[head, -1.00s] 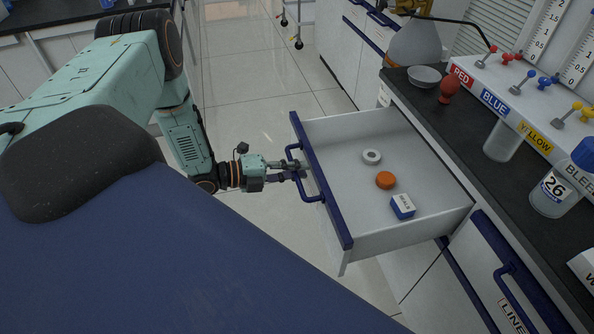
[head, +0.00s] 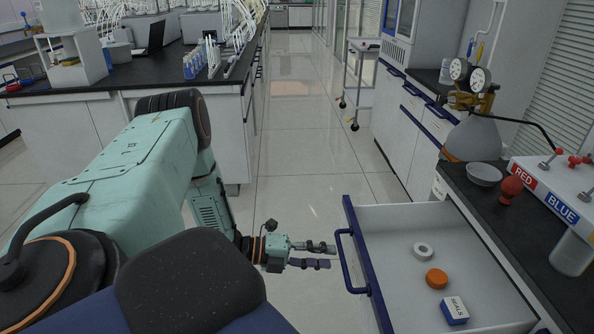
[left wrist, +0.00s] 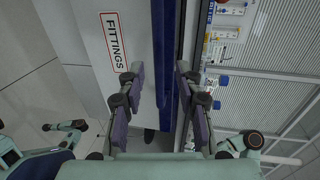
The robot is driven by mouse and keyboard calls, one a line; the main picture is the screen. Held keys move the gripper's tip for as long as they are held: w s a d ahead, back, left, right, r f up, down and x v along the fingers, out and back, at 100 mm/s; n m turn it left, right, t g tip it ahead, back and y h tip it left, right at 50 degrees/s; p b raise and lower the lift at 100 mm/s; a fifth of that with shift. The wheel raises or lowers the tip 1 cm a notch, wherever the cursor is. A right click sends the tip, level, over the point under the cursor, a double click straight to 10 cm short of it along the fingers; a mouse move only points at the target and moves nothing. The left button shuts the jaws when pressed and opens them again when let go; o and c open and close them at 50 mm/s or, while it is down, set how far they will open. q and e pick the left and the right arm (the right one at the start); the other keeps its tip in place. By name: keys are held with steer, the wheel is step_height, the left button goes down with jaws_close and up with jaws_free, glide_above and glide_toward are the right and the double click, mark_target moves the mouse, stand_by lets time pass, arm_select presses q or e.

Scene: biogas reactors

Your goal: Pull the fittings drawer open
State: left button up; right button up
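The fittings drawer (head: 412,218) stands pulled out from the bench on the right in the head view. Its blue-edged front has a blue bar handle (head: 345,264). In the left wrist view a label reading FITTINGS (left wrist: 113,42) shows on the drawer's white front, beside a blue strip (left wrist: 164,60). My right gripper is not in view.
The drawer holds a white ring (head: 423,251), an orange cap (head: 437,278) and a SEALS box (head: 454,311). On the bench above are a bowl (head: 484,174) and a red bulb (head: 511,189). A wheeled trolley (head: 358,80) stands farther back. The aisle floor is clear.

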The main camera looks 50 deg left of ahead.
arm_select(q)
steer(key=v, duration=0.6)
steer(key=shift+s+a, duration=0.15)
steer(key=shift+s, duration=0.05)
stand_by(0.4)
